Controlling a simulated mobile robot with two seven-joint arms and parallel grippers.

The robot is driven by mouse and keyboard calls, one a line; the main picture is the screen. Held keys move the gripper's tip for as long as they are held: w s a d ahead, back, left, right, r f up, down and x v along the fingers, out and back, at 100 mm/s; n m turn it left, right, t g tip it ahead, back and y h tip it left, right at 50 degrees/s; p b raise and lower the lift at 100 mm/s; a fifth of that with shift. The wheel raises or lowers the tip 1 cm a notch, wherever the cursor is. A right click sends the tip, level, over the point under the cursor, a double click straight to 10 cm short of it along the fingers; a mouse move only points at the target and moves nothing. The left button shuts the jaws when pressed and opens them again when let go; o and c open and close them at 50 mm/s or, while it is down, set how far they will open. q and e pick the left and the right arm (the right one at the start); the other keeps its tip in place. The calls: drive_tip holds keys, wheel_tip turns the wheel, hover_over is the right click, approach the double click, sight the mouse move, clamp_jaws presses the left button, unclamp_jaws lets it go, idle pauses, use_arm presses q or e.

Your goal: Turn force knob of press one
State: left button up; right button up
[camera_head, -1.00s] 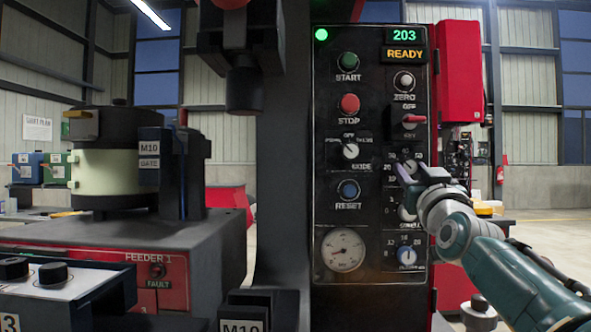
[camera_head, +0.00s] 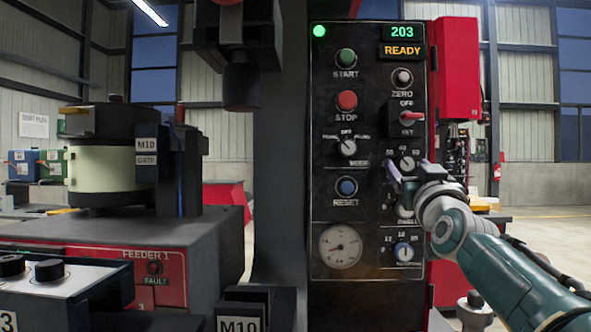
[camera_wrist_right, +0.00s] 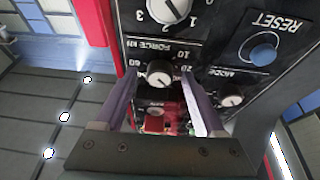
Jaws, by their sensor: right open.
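The force knob (camera_head: 406,163) is a small round dark-rimmed knob with a pale pointer on the black press panel (camera_head: 370,283), inside a ring of numbers. In the right wrist view the force knob (camera_wrist_right: 159,73) appears upside down beside its "FORCE kN" label. My right gripper (camera_head: 409,168) is open in front of it. In the right wrist view the right gripper (camera_wrist_right: 158,80) has one finger on each side of the knob, with gaps visible, so it is not clamped. The remaining distance to the panel is hard to tell. My left gripper is not in view.
Close by are the dwell knob (camera_head: 404,211) below, the red key switch (camera_head: 409,118) above, and the mode knob (camera_head: 348,147) and blue reset button (camera_head: 347,187) to the left. The display (camera_head: 402,50) reads "203" and "READY". A red box (camera_head: 460,75) stands at the panel's right.

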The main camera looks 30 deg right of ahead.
drive_tip(key=shift+s+a+f, duration=0.15)
drive_tip(key=shift+s+a, duration=0.1)
drive_tip(key=shift+s, duration=0.1)
drive_tip(key=v, duration=0.9)
